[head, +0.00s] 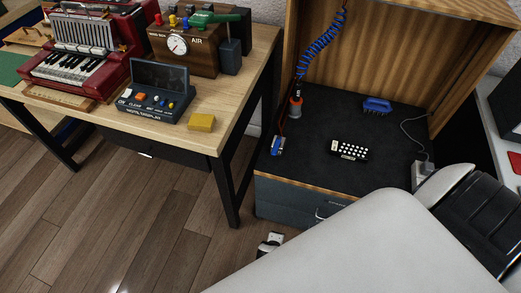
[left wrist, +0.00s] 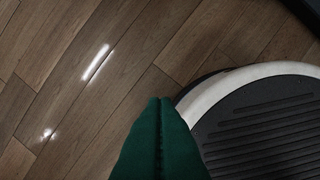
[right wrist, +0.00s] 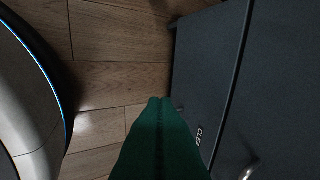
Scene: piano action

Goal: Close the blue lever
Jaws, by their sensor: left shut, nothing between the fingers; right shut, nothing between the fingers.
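I cannot tell for sure which part is the blue lever. A small blue piece (head: 278,145) sits at the left edge of the dark worktop, below the coiled blue hose (head: 318,52). The brown AIR box (head: 188,48) carries a gauge, small coloured knobs and a green handle (head: 213,18) on top. My left gripper (left wrist: 162,100) is shut and empty above the wooden floor in the left wrist view. My right gripper (right wrist: 160,100) is shut and empty, pointing down beside a dark cabinet front. Neither gripper is clearly seen in the head view.
A light wooden table (head: 235,95) holds a red accordion-like instrument (head: 80,55), a dark display unit (head: 155,95) and a yellow block (head: 201,122). The dark worktop (head: 335,120) holds a blue brush (head: 377,105) and a black-and-white block (head: 349,150). The cabinet (right wrist: 215,75) is close to my right gripper.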

